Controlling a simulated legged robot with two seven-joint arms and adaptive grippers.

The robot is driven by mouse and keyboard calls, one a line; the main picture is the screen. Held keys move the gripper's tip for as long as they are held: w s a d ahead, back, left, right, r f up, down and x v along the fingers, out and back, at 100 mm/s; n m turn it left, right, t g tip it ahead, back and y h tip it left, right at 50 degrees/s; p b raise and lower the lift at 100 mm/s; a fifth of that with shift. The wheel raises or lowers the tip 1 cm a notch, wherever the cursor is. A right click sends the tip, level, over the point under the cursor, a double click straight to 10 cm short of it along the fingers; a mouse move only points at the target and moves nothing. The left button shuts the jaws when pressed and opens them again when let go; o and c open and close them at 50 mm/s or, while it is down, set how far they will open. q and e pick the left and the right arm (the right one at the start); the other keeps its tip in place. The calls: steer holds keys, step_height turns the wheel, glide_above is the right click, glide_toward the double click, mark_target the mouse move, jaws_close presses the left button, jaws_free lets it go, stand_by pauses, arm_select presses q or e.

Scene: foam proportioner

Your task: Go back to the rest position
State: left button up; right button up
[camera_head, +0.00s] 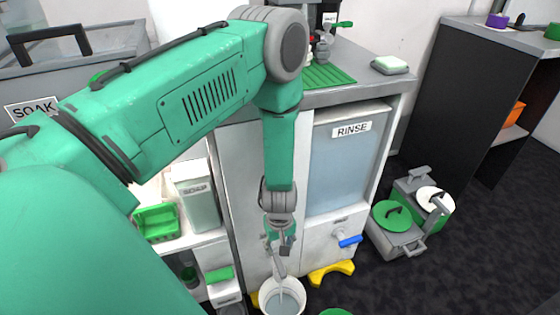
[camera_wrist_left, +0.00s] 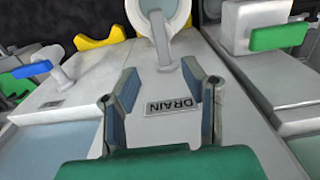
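My left arm comes in from the left across the head view and reaches down in front of the grey cabinet. My left gripper (camera_head: 279,246) hangs fingers down above the metal drain spout (camera_head: 280,267). The left wrist view shows the gripper (camera_wrist_left: 162,85) open, its two blue-grey fingers apart with nothing held between them. The DRAIN label (camera_wrist_left: 173,106) shows between the fingers, and the spout (camera_wrist_left: 160,38) lies beyond the tips. My right gripper is not in view.
A white bucket (camera_head: 271,290) of liquid stands under the spout. The RINSE tank (camera_head: 345,172) with a blue valve handle (camera_head: 350,241) is right of my gripper. Shelves with a green basket (camera_head: 157,224) are left.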

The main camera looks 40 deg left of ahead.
arm_select(q)
step_height(320, 180, up, 2)
steer(key=shift+r, duration=0.1)
stand_by(0.5)
steer(key=s+d+r+m+p, duration=0.3)
steer(key=s+r+m+p, duration=0.2)
steer(key=s, duration=0.4)
steer(key=s+d+r+m+p, duration=0.2)
steer(key=s+r+m+p, duration=0.3)
steer(key=s+r+m, duration=0.3)
steer(key=shift+s+d+t, duration=0.3)
steer(key=shift+s+d, duration=0.1)
steer(key=shift+s, duration=0.45)
